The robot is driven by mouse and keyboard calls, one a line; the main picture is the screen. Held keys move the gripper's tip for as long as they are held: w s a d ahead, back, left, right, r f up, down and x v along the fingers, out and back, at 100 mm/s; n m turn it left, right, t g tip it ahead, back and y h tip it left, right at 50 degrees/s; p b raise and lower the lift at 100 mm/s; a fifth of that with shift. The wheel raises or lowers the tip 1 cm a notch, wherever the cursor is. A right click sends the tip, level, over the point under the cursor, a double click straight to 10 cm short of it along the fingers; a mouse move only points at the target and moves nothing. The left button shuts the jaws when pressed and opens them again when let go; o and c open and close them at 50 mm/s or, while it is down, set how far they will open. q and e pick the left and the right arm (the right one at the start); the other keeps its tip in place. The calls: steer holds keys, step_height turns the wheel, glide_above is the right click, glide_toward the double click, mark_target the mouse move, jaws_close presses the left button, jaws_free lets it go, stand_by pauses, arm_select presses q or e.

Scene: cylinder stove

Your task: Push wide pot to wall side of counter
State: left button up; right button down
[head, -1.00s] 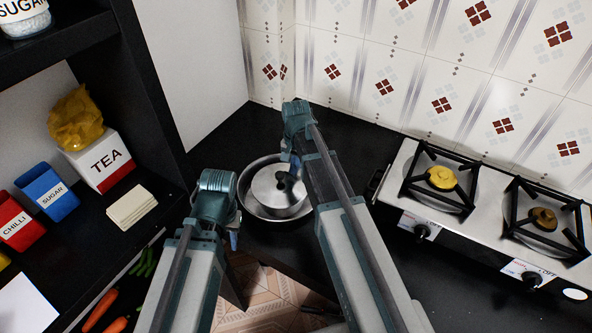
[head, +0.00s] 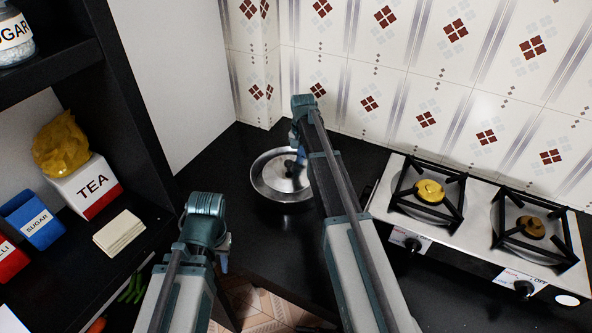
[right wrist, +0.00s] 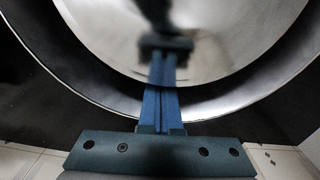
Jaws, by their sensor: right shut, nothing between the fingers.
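The wide pot (head: 262,187) is a shiny, shallow round metal vessel on the black counter, near the wall corner in the head view. A shiny lid-like disc with a dark knob seems to sit inside its rim. In the right wrist view the pot's curved rim (right wrist: 215,107) fills much of the picture. My right gripper (head: 298,163) is over the pot's far right part, with blue fingers (right wrist: 162,80) shut and empty. Whether they touch the pot is unclear. My left gripper (head: 224,262) is nearer the front, apart from the pot; its jaw opening cannot be made out.
A two-burner stove (head: 379,198) stands right of my right arm. The tiled wall (head: 330,70) is behind the counter. A black shelf (head: 130,115) at left holds a tea box (head: 85,187) and other containers. Bare counter (head: 215,165) lies left of the pot.

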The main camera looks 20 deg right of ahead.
arm_select(q)
steer(key=shift+r, duration=0.1)
arm_select(e)
steer(key=shift+w+d+r, duration=0.1)
steer(key=shift+r, duration=0.05)
